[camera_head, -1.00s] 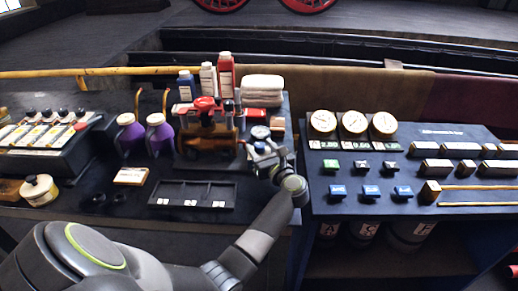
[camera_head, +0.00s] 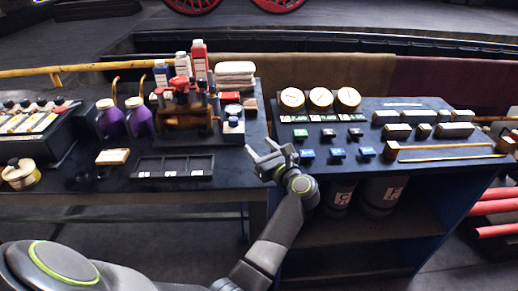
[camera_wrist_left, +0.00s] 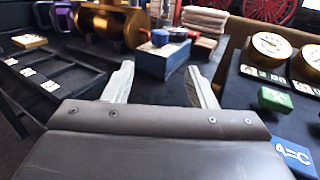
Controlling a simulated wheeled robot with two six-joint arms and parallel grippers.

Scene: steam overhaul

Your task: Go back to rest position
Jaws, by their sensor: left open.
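My left gripper (camera_head: 265,156) is open with nothing between its fingers. In the head view it hangs in front of the gap between the dark left bench and the blue right bench. In the left wrist view its two pale fingers (camera_wrist_left: 160,88) stand apart. Beyond them is a blue block (camera_wrist_left: 163,60) on the left bench, which also shows in the head view (camera_head: 233,131). The gripper appears apart from it. My right gripper is not in view.
A black compartment tray (camera_head: 174,167) lies left of the gripper. Brass gauges (camera_head: 320,99) and green, black and blue blocks stand on the right bench (camera_head: 420,166). Purple bottles (camera_head: 139,120) and a brass valve assembly (camera_head: 185,115) stand on the left bench. Open floor (camera_head: 150,245) shows in front.

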